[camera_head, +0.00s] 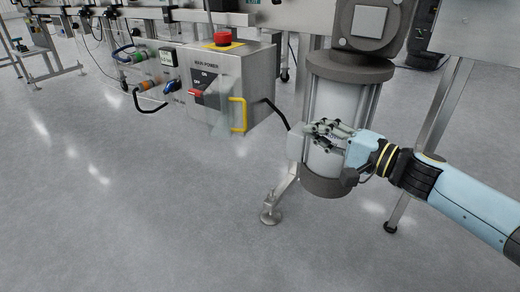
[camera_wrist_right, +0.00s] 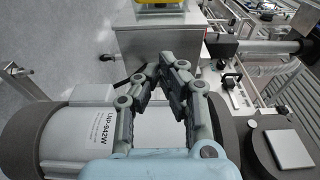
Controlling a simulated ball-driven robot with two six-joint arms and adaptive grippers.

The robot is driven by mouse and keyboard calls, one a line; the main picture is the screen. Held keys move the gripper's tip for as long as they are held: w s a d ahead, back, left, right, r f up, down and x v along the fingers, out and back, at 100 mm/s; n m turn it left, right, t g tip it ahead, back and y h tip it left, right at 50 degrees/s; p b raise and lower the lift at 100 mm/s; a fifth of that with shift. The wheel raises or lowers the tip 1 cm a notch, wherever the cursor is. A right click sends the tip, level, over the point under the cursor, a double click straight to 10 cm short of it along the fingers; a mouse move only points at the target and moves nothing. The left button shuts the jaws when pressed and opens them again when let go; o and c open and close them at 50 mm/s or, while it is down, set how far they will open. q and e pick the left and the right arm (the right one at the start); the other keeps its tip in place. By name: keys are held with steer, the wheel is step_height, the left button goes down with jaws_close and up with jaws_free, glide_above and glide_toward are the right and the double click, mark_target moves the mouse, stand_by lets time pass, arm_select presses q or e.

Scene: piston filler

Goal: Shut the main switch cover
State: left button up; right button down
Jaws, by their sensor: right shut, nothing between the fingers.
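The main switch cover (camera_head: 222,118) is a clear panel with a yellow handle (camera_head: 237,114). It appears to stand out from the front of the grey control box (camera_head: 262,85), near the red main switch (camera_head: 197,93), so it looks open. Its hinge is hard to make out. My right gripper (camera_head: 316,130) is shut and empty, to the right of and a little below the handle, clearly apart from it. In the right wrist view its fingers (camera_wrist_right: 170,70) come together below the box (camera_wrist_right: 160,48). My left gripper is not in view.
A motor with a pale cylinder (camera_head: 338,105) stands right of the box, behind my right gripper. A red emergency stop button (camera_head: 222,39) sits on the box top. A black cable (camera_head: 275,110) leaves the box on the right. The floor (camera_head: 140,220) in front is clear.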

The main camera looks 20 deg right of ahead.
glide_toward(232, 107)
steer(key=w+d+f, duration=0.2)
steer(key=w, duration=0.2)
steer(key=shift+a, duration=0.45)
steer(key=shift+b, duration=0.3)
